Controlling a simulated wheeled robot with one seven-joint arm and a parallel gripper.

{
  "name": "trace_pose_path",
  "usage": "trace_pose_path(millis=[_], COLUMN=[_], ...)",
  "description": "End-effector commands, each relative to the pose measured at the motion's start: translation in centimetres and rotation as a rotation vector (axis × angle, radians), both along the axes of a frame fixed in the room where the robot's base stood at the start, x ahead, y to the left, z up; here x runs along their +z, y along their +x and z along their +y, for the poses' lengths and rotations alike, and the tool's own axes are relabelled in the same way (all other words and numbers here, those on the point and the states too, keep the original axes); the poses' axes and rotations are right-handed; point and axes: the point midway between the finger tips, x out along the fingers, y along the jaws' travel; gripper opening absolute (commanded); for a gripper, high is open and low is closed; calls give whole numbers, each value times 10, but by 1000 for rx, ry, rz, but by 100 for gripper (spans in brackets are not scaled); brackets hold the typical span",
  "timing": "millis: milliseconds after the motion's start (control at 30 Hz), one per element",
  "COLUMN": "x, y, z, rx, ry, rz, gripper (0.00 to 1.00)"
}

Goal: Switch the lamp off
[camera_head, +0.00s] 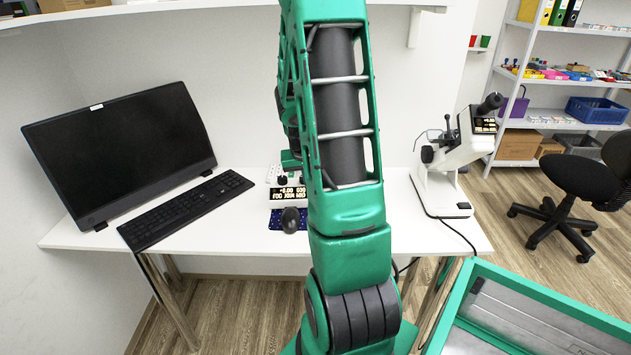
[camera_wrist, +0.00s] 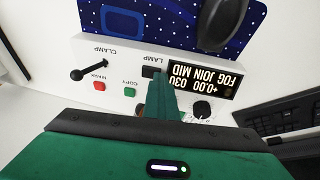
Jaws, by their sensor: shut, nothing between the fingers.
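A white control panel (camera_wrist: 120,72) fills the middle of the wrist view, its labels upside down. A small black switch (camera_wrist: 151,72) sits beside the word LAMP; its lower part is hidden by my gripper. My gripper (camera_wrist: 162,84) is shut and empty, its green tip right at the switch. I cannot tell whether it touches or which way the switch is set. In the head view the instrument's lit display (camera_head: 289,197) shows on the table, partly hidden by my arm. No lamp itself can be made out.
Near the switch are a black CLAMP lever (camera_wrist: 90,70), a red MARK button (camera_wrist: 99,86), a green COPY button (camera_wrist: 129,92), a black knob (camera_wrist: 201,109) and a lit display (camera_wrist: 228,75). A keyboard (camera_head: 187,207), monitor (camera_head: 120,150) and white microscope-like device (camera_head: 452,165) share the table.

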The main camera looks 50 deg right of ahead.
Motion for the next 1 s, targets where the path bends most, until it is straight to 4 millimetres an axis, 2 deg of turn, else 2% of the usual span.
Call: trace_pose_path(millis=[33,367,1000], x=[-11,-12,-5], y=[-4,-3,-22], z=[9,8,-8], rx=[7,9,-7], ry=[24,24,17], rz=[18,17,19], gripper=[0,0,0])
